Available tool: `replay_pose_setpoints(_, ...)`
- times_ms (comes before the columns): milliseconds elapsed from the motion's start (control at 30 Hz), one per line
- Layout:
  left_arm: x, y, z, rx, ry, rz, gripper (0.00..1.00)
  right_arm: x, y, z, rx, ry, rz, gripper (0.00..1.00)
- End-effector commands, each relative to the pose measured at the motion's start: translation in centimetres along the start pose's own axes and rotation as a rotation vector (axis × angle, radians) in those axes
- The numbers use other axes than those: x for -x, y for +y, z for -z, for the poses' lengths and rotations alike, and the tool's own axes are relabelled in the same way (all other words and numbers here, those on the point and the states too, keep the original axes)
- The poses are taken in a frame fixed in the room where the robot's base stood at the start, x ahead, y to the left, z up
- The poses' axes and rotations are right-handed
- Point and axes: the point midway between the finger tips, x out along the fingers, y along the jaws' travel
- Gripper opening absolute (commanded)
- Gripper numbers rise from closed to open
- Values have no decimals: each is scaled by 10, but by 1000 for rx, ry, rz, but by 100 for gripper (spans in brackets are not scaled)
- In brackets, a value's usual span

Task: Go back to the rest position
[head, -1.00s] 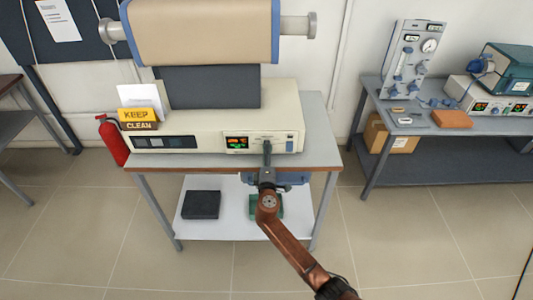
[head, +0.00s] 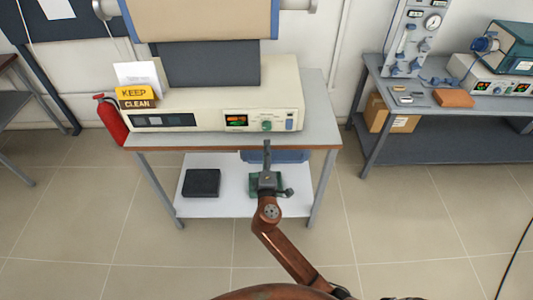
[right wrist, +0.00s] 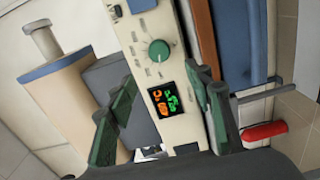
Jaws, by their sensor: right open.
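My right gripper (head: 267,152) hangs in front of the table's front edge, apart from the furnace control box (head: 190,118). In the right wrist view, its two green fingers (right wrist: 162,78) are spread with nothing between them. The cream control box faces them, with its green dial (right wrist: 159,50) and lit display (right wrist: 168,103). In the head view the green dial (head: 266,125) and the lit display (head: 236,120) are uncovered. My left gripper is in no view.
The table (head: 318,130) has a lower shelf with a black box (head: 202,183). A red fire extinguisher (head: 112,121) stands at its left. A bench (head: 440,135) with instruments is at the right. The floor in front is clear.

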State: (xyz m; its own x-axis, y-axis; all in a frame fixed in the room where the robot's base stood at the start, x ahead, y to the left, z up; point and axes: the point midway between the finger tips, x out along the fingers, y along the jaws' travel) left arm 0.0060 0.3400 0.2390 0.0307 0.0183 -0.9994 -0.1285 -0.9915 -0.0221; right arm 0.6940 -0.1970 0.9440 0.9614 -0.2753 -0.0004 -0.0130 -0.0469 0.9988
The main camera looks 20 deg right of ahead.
Motion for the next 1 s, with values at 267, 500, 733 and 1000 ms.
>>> replay_pose_setpoints(267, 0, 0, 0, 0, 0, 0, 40, 4, 0, 0, -1, 0, 0, 47)
replay_pose_setpoints(500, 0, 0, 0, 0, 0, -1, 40, 3, 0, 0, -1, 0, 0, 47)
replay_pose_setpoints(733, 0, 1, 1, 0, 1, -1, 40, 1, -44, -7, -12, 5, 79, 47)
replay_pose_setpoints(1000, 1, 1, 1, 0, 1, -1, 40, 21, -224, -48, -102, -1, 401, 47)
